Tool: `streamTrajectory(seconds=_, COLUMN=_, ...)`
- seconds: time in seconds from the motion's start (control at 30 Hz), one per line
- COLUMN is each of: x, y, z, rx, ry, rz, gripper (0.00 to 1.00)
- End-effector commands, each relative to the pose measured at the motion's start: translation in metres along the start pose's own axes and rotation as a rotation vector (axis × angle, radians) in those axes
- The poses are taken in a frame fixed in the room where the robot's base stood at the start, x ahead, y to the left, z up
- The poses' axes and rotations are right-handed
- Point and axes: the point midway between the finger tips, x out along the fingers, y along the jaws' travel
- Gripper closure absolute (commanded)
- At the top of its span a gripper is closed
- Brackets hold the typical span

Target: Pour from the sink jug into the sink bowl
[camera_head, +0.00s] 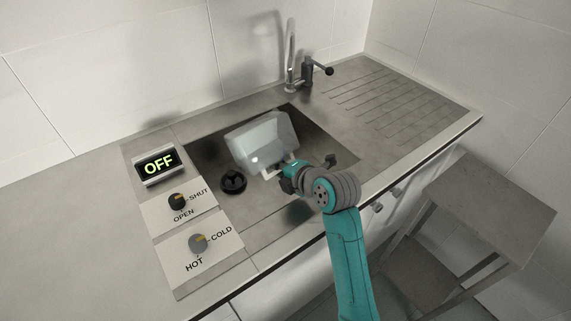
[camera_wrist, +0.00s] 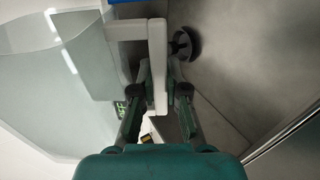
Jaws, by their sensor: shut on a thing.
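The sink jug (camera_head: 262,138) is a pale translucent vessel, strongly tilted above the sink bowl. My gripper (camera_head: 289,176) is shut on its light handle, to the right of and below its body. In the wrist view the jug (camera_wrist: 45,85) fills the left side, and its grey handle (camera_wrist: 157,60) lies between the fingers of my gripper (camera_wrist: 158,98). The sink bowl (camera_head: 325,145) is a dark rectangular metal basin beneath the jug. The jug hides part of it. I cannot tell whether liquid is in the jug or falling from it.
A black round plug (camera_head: 233,182) is at the basin's left; the tap (camera_head: 291,55) stands behind. At left are a display (camera_head: 158,164) reading OFF and two knobs (camera_head: 178,201). The ribbed drainboard (camera_head: 385,95) is clear. A grey stool (camera_head: 490,205) stands right.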

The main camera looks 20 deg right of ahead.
Motion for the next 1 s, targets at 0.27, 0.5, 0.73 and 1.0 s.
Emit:
streamTrajectory(seconds=0.27, x=-0.0006, y=0.0013, z=0.0001, rx=0.013, ry=0.007, rz=0.001, gripper=1.00)
streamTrajectory(seconds=0.5, x=-0.0011, y=0.0019, z=0.0001, rx=0.026, ry=0.014, rz=0.000, gripper=1.00)
streamTrajectory(seconds=0.73, x=-0.0015, y=0.0025, z=-0.0002, rx=0.038, ry=0.022, rz=0.000, gripper=1.00)
streamTrajectory(seconds=1.0, x=-0.0018, y=0.0030, z=-0.0004, rx=0.049, ry=0.028, rz=0.000, gripper=1.00)
